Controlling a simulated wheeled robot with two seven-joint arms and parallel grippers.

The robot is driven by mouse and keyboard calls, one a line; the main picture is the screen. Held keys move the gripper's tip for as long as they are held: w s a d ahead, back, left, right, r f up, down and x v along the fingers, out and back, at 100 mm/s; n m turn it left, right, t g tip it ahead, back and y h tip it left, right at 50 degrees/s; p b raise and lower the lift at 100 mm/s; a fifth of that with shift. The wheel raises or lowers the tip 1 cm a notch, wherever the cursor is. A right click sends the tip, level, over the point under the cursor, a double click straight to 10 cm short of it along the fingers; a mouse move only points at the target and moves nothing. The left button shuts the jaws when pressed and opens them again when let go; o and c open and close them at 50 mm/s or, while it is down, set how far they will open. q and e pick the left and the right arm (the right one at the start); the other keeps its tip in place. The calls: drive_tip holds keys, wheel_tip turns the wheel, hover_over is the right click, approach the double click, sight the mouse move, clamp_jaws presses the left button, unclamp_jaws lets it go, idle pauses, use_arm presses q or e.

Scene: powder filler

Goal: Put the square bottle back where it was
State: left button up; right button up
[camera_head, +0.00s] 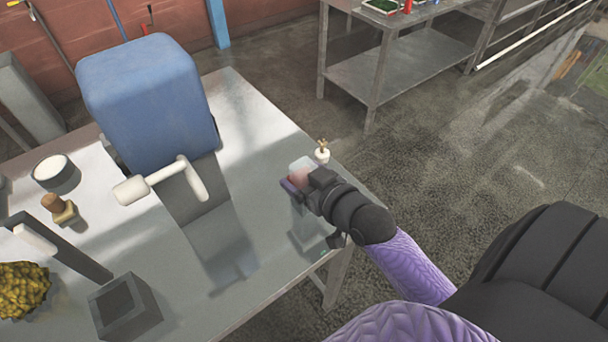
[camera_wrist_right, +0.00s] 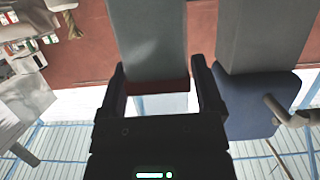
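The square bottle (camera_head: 302,167) is pale and see-through, with a reddish tint lower down. It is at my right gripper (camera_head: 297,182), near the table's right edge. In the right wrist view, the two dark fingers of the right gripper (camera_wrist_right: 158,85) stand on either side of a clear, pale body, the bottle (camera_wrist_right: 160,104), and appear closed on it. The fingers and wrist hide part of the bottle in the head view. It appears raised above the table, with a faint reflection below. My left gripper is not in view.
A blue machine (camera_head: 145,95) with a white crank handle (camera_head: 160,182) stands left on the table (camera_head: 262,212). A grey open box (camera_head: 128,310) sits at front left. The table's middle is clear.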

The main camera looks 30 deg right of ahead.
drive_tip(key=shift+o, duration=0.6)
drive_tip(key=shift+r, duration=0.1)
drive_tip(key=shift+s+r, duration=0.15)
drive_tip(key=shift+s, duration=0.1)
drive_tip(key=a+p+v, duration=0.1)
drive_tip(key=p+v, duration=0.1)
drive_tip(key=v, duration=0.9)
drive_tip(key=shift+s+d, duration=0.2)
drive_tip(key=shift+d, duration=0.3)
drive_tip(key=shift+r, duration=0.1)
